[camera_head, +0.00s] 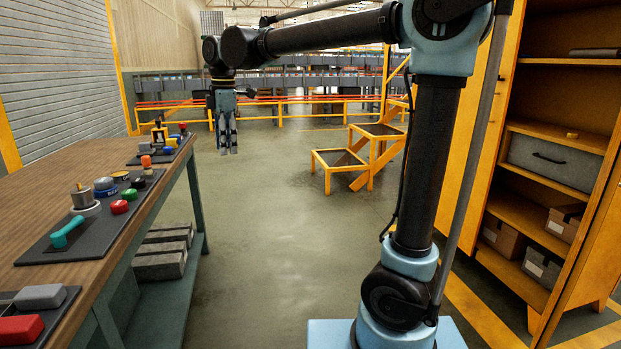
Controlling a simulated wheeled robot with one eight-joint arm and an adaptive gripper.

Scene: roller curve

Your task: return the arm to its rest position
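My arm rises from its blue base at the right and reaches across the top of the view to the left. My gripper (228,148) hangs from its end, pointing down. It appears against the open floor, to the right of the workbench (75,168) and apart from it. Its fingers look close together, with nothing visible between them. They are too small to tell whether they are open or shut.
The workbench at left carries dark mats with a turquoise tool (67,232), a red block (20,330) and several small parts. An orange cabinet (541,185) stands open at right. Yellow steps (342,160) stand farther back. The middle floor is clear.

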